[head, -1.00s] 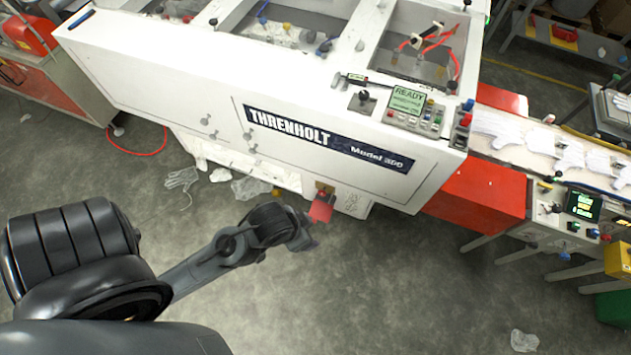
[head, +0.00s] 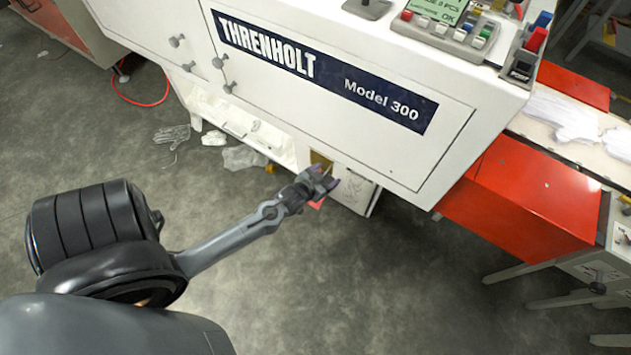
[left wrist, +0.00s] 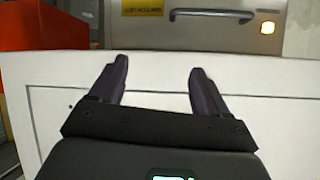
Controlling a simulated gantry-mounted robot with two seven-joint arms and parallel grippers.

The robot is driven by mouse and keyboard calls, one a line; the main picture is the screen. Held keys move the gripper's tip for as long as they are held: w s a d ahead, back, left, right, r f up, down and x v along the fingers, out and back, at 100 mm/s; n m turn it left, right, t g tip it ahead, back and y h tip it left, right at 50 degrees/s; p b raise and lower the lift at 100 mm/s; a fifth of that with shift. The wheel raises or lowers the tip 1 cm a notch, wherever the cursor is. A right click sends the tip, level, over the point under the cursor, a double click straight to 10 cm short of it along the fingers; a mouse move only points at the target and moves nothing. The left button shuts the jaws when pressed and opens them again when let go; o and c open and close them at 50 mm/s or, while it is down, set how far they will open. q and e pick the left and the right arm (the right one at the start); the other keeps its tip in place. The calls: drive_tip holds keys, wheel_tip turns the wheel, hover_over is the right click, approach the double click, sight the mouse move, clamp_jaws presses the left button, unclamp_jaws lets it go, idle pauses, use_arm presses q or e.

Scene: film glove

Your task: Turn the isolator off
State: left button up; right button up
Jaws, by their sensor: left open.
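The isolator shows in the head view below the white Threnholt machine (head: 300,105). I see its yellowish plate (head: 320,158) and a small red part (head: 317,204), which sticks out below my fingers. My left gripper (head: 325,179) is in front of the isolator and hides its middle; I cannot tell whether it touches it or how the handle is turned. In the left wrist view the left gripper (left wrist: 156,85) is open, with nothing visible between its fingers. That view shows a white panel (left wrist: 250,110) beyond them and no isolator. My right gripper is not in view.
The machine body overhangs the isolator. A control panel (head: 450,25) is on top. A red block (head: 530,195) stands to the right. A glove (head: 172,134) and clear plastic (head: 243,158) lie on the floor at left. The lower middle floor is clear.

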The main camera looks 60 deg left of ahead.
use_arm(q)
drive_tip(key=a+f+n+t+y+b, duration=0.15)
drive_tip(key=a+f+b, duration=0.25)
drive_tip(key=f+b, duration=0.5)
drive_tip(key=a+f+t+y+b, duration=0.1)
drive_tip(key=a+f+y+b, duration=0.1)
drive_tip(key=a+f+b, duration=0.6)
drive_tip(key=a+f+n+t+y+b, duration=0.1)
drive_tip(key=f+t+b, duration=0.1)
drive_tip(key=f+b, duration=0.8)
drive_tip(key=shift+m, duration=0.25)
drive_tip(key=w+a, duration=0.1)
drive_tip(key=w, duration=0.1)
drive_tip(key=w+a+f+b, duration=0.1)
drive_tip(key=w+a, duration=0.1)
drive_tip(key=w+a+b, duration=0.1)
drive_tip(key=w, duration=0.1)
drive_tip(key=shift+w+a+f, duration=0.2)
drive_tip(key=shift+w+f, duration=0.1)
drive_tip(key=shift+f, duration=0.1)
drive_tip(key=shift+w+a+r+b, duration=0.1)
drive_tip(key=shift+w+a+b, duration=0.2)
drive_tip(key=shift+w, duration=0.3)
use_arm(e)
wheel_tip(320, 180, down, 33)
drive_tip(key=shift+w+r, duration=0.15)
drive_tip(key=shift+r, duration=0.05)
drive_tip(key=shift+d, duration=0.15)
